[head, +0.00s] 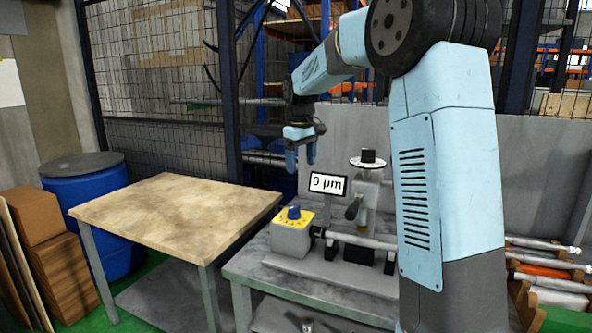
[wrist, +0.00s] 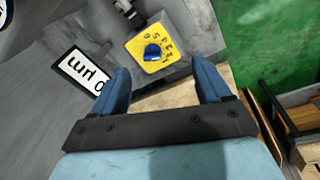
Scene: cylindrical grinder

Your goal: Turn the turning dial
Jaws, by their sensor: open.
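The turning dial (head: 293,213) is a blue knob on a yellow plate, on top of a grey box at the left end of the grinder. In the wrist view the blue dial (wrist: 152,52) sits on its yellow plate (wrist: 170,38), with markings around it. My gripper (head: 301,165) is open and empty, pointing down, above the dial and apart from it. In the wrist view my gripper's two blue fingers (wrist: 163,85) are spread, with the dial beyond the gap between them.
A display reading "0 µm" (head: 328,185) stands right of the dial, near an upright post with a black knob (head: 368,157). The grinder sits on a grey bench (head: 262,268). A bare wooden table (head: 170,208) is at left, with a blue barrel (head: 88,205) beyond.

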